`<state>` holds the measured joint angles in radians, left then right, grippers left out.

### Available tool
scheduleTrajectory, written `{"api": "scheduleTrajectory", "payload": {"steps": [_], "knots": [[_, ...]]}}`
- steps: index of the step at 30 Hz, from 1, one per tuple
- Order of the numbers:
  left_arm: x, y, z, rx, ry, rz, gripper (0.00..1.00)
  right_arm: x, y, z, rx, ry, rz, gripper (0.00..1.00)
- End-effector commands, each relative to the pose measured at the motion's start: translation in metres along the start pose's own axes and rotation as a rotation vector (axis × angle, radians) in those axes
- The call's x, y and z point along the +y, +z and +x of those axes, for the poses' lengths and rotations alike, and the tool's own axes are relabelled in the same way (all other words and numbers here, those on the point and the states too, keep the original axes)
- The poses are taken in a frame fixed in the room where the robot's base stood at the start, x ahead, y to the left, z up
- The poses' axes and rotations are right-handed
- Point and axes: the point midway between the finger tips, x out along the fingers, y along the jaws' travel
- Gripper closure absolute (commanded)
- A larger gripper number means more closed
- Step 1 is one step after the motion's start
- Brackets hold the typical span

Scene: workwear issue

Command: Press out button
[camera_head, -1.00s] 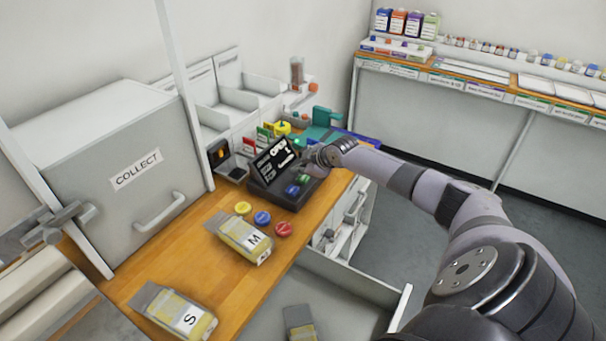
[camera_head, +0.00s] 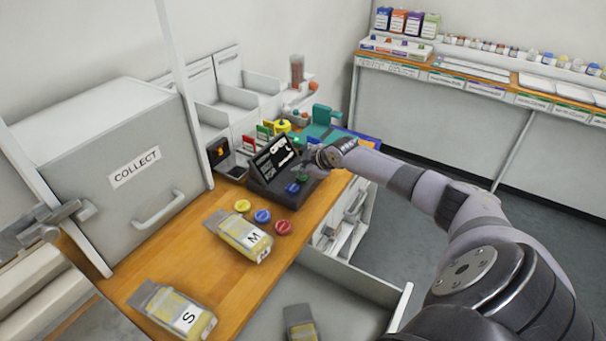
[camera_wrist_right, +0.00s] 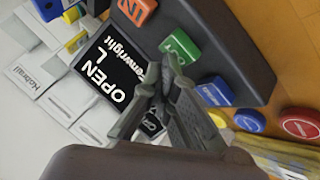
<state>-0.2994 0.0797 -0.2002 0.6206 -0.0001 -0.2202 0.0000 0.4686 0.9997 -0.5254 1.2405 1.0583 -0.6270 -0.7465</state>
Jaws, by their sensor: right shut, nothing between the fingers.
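The dark console (camera_head: 269,191) stands on the wooden counter with a tilted screen (camera_head: 273,158). In the right wrist view the screen (camera_wrist_right: 112,75) reads "OPEN L" with a name below. The green button (camera_wrist_right: 180,46), its label partly hidden and apparently "OUT", sits between the orange "IN" button (camera_wrist_right: 137,10) and a blue button (camera_wrist_right: 215,92). The green button (camera_head: 302,177) and blue button (camera_head: 292,188) also show in the head view. My right gripper (camera_head: 312,158) is shut and empty over the console. Its fingertips (camera_wrist_right: 166,72) appear close to the green button; contact cannot be told.
Yellow, blue and red discs (camera_head: 262,216) lie before the console, with packs marked M (camera_head: 246,236) and S (camera_head: 178,312). A "COLLECT" locker (camera_head: 150,165) stands left. A card reader (camera_head: 218,153) and white bins (camera_head: 240,97) are behind. An open drawer (camera_head: 350,276) is below.

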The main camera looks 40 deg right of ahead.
Motion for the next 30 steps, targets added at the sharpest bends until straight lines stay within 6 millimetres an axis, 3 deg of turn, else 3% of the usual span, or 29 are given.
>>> {"api": "scheduleTrajectory", "payload": {"steps": [22,30], "knots": [[0.0002,0.0008,0.0044,-0.001,0.000,0.000,0.32,-0.0040,0.0039,0.0045,-0.002,-0.002,0.000,1.00],[0.0001,0.0001,-0.0047,-0.001,0.000,0.000,0.32,0.0019,-0.0017,-0.0035,-0.002,-0.002,0.000,1.00]]}}
